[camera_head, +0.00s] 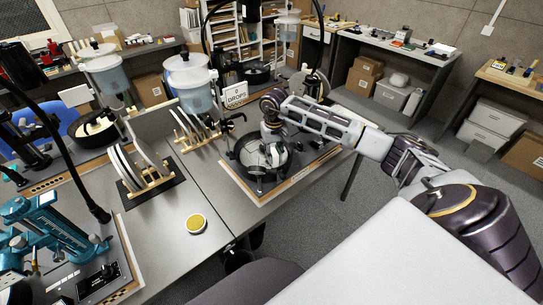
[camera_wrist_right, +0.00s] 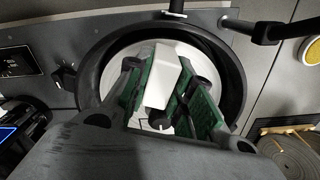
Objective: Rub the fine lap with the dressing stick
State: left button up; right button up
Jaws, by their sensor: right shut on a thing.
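The lap (camera_head: 276,156) is a pale disc inside a round black pan (camera_head: 243,160) on the bench unit in the middle of the head view. In the right wrist view the pale lap (camera_wrist_right: 116,72) lies inside the black pan rim (camera_wrist_right: 91,75). My right gripper (camera_head: 268,135) reaches in from the right, over the pan. In the wrist view its green-padded fingers (camera_wrist_right: 165,85) are shut on a white block-shaped dressing stick (camera_wrist_right: 163,72). The stick's far end is over the lap; I cannot tell whether it touches. My left gripper is not in view.
A rack of upright discs (camera_head: 143,172) and a round yellow-topped tin (camera_head: 195,223) stand on the bench to the left. A clear water tank (camera_head: 190,88) and a "DROPS" sign (camera_head: 236,94) stand behind the pan. A teal machine (camera_head: 45,225) is at the left front.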

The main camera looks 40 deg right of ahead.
jog(key=shift+w+d+f+b, duration=0.1)
jog(key=shift+d+b, duration=0.25)
jog(key=shift+d, duration=0.4)
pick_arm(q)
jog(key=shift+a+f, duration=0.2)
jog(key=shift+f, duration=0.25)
pick_arm(e)
jog(key=shift+d, duration=0.25)
jog(key=shift+d, duration=0.1)
jog(key=shift+d+f+b, duration=0.1)
jog(key=shift+d+b, duration=0.35)
jog(key=shift+d, duration=0.15)
jog(key=shift+d+f+b, duration=0.1)
jog(key=shift+d+b, duration=0.2)
jog(key=shift+d, duration=0.5)
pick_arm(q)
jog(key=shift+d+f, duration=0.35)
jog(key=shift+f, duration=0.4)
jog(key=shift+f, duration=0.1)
pick_arm(e)
jog(key=shift+d, duration=0.15)
jog(key=shift+a+r, duration=0.2)
jog(key=shift+a, duration=1.5)
